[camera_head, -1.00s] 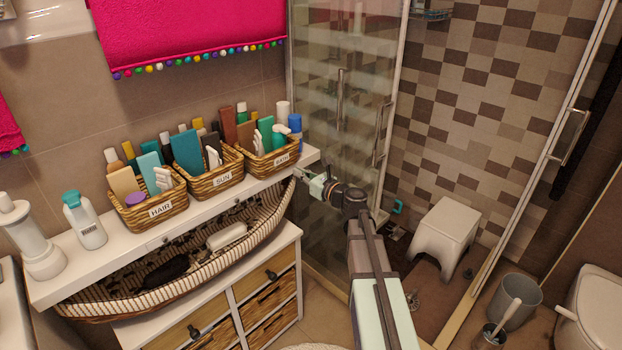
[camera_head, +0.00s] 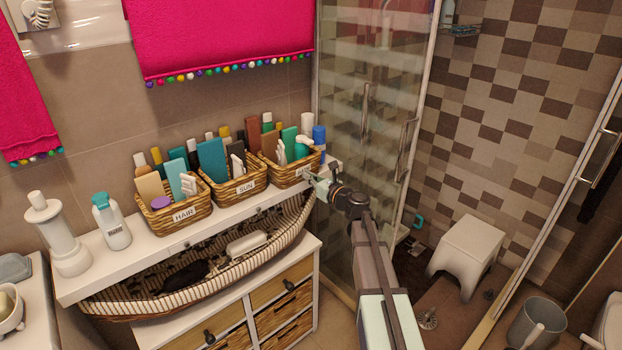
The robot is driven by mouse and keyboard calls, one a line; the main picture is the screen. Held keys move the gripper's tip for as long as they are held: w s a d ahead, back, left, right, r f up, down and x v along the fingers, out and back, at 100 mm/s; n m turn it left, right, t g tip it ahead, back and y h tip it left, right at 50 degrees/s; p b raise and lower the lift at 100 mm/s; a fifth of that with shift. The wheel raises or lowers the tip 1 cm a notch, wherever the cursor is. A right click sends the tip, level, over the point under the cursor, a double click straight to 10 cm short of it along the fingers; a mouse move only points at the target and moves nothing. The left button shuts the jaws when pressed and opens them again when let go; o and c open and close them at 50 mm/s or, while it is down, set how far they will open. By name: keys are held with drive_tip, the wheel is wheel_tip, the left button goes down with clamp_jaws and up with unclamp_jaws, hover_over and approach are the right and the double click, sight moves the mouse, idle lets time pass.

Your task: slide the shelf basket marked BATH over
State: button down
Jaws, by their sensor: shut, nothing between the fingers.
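The basket marked BATH (camera_head: 275,172) is the rightmost of the wicker baskets on the white shelf, near its right end. It holds bottles, and its label is partly covered by my gripper. My gripper (camera_head: 310,178) is shut and empty, with its tips at the front face of this basket, by the label. I cannot tell whether they touch it. The SUN basket (camera_head: 222,192) stands close to the left of it, and the HAIR basket (camera_head: 163,225) is further left.
The glass shower door (camera_head: 365,100) is just right of the shelf.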

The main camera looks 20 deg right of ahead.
sight(301, 171)
drive_tip(key=x, duration=0.4)
drive_tip(key=shift+w+a, duration=0.1)
drive_tip(key=shift+w, duration=0.05)
